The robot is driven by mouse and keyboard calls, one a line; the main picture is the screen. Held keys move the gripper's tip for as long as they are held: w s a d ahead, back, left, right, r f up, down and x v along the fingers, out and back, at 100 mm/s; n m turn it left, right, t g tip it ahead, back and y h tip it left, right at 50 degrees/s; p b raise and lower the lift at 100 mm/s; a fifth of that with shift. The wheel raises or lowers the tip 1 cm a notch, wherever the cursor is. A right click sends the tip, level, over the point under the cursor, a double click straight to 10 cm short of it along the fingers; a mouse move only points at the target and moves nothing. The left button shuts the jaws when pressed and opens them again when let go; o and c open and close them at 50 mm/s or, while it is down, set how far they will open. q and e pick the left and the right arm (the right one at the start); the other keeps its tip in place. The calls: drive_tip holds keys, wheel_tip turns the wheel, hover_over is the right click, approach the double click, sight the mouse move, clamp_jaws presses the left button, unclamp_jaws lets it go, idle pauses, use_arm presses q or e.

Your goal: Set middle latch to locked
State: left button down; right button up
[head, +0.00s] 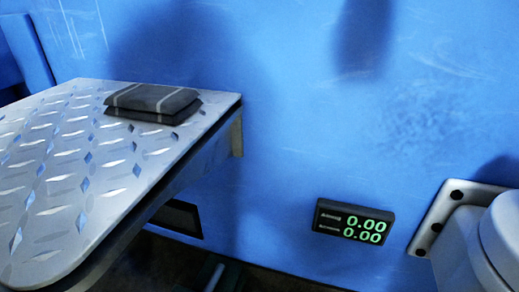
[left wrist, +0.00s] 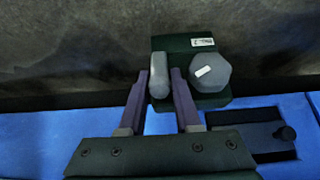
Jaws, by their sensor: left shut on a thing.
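In the left wrist view, a dark green latch block (left wrist: 172,44) with a small white label stands against the dark wall. A grey hexagonal knob (left wrist: 211,73) with a white mark is on its right side. A rounded grey handle (left wrist: 159,68) stands upright on its left side. My left gripper (left wrist: 160,82) is shut on this handle, with one finger on each side of it. Which latch this is, I cannot tell. The head view shows neither gripper and no latch.
In the head view, a metal tread-plate table (head: 75,215) carries folded dark cloths (head: 153,100). A display (head: 352,222) reading 0.00 twice is on the blue wall. In the left wrist view, a dark plate with a round knob (left wrist: 285,133) lies right of the gripper.

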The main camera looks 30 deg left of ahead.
use_arm(q)
drive_tip(key=c, duration=0.7)
unclamp_jaws()
